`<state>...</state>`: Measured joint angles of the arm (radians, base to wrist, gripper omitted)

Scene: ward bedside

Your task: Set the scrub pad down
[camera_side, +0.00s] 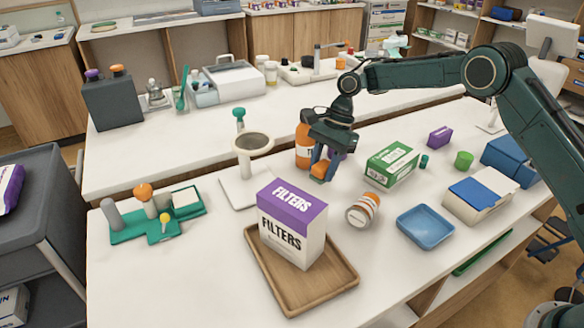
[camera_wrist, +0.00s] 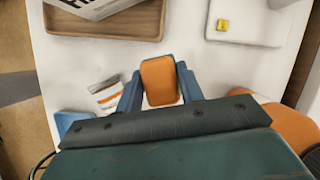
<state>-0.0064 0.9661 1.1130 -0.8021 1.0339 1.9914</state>
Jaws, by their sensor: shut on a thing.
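The scrub pad (camera_side: 319,172) is orange, with a thin green edge showing in the wrist view (camera_wrist: 160,82). My gripper (camera_side: 323,168) is shut on it, with one blue finger on each side; the fingers also show in the wrist view (camera_wrist: 158,88). The pad is low over the white counter (camera_side: 190,268), in front of an orange bottle. I cannot tell whether its underside touches the counter.
A wooden tray (camera_side: 342,279) bears a filters box (camera_side: 291,232). An orange-and-white jar (camera_side: 362,210) lies close in front. A green box (camera_side: 391,164) and blue dish (camera_side: 426,226) are right; a ring stand (camera_side: 251,145) is left; the orange bottle (camera_side: 303,143) is behind.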

